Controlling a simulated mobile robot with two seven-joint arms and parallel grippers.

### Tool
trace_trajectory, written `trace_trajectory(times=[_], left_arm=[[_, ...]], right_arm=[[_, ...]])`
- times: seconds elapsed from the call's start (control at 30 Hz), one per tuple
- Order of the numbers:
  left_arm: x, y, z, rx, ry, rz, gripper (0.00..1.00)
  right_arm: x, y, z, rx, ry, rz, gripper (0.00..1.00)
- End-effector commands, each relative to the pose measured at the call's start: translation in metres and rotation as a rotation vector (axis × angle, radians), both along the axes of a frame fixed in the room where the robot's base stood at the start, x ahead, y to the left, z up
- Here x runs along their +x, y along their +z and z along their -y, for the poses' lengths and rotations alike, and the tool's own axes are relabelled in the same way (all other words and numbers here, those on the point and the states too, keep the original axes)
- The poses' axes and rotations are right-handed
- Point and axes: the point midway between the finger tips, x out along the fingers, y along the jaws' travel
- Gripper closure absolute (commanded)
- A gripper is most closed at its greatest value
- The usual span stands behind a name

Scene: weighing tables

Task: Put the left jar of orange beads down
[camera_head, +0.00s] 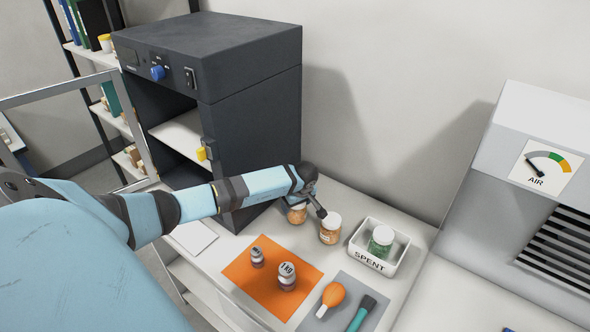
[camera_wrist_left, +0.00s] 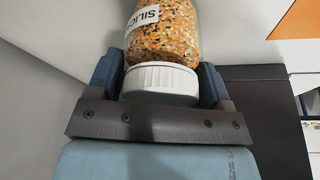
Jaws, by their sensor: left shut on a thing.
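The left jar of orange beads (camera_head: 297,215) is at the back of the white table, close beside the dark oven. My left gripper (camera_head: 309,201) is above it and hides its lid in the head view. In the left wrist view the gripper (camera_wrist_left: 162,88) is shut around the white lid of the jar (camera_wrist_left: 163,32), whose "SILIC..." label partly shows. I cannot tell whether the jar's base touches the table. A second jar of orange beads (camera_head: 330,229) stands just to the right. My right gripper is not in view.
A white "SPENT" tray (camera_head: 352,258) holding a jar of green beads (camera_head: 381,240) is at the right. An orange mat (camera_head: 252,284) bears two weights in front. A grey mat (camera_head: 345,290) holds an orange blower and a teal brush. The oven (camera_head: 250,140) door stands open.

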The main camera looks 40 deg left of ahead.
Motion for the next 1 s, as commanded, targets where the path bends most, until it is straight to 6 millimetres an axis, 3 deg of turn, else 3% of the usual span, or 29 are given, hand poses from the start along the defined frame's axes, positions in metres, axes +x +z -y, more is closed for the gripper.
trace_trajectory(times=[0.17,0.2,0.3,0.67,0.93,1.0], left_arm=[[0.0,-0.005,0.0,0.001,-0.001,0.001,0.57],[0.0,-0.005,0.0,0.0,-0.001,0.0,0.24],[0.0,-0.004,0.0,0.0,-0.001,0.0,0.02],[0.0,0.002,0.0,-0.001,0.0,0.001,0.01],[-0.003,0.055,0.013,0.001,-0.002,0.003,0.01],[-0.004,0.062,0.017,0.002,-0.003,0.004,0.01]], right_arm=[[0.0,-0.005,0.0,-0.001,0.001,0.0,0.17],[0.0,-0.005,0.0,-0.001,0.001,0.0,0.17],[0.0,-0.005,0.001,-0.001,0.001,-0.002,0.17],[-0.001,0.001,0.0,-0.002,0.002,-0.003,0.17],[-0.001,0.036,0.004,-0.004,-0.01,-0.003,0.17],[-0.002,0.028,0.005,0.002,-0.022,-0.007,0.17]])
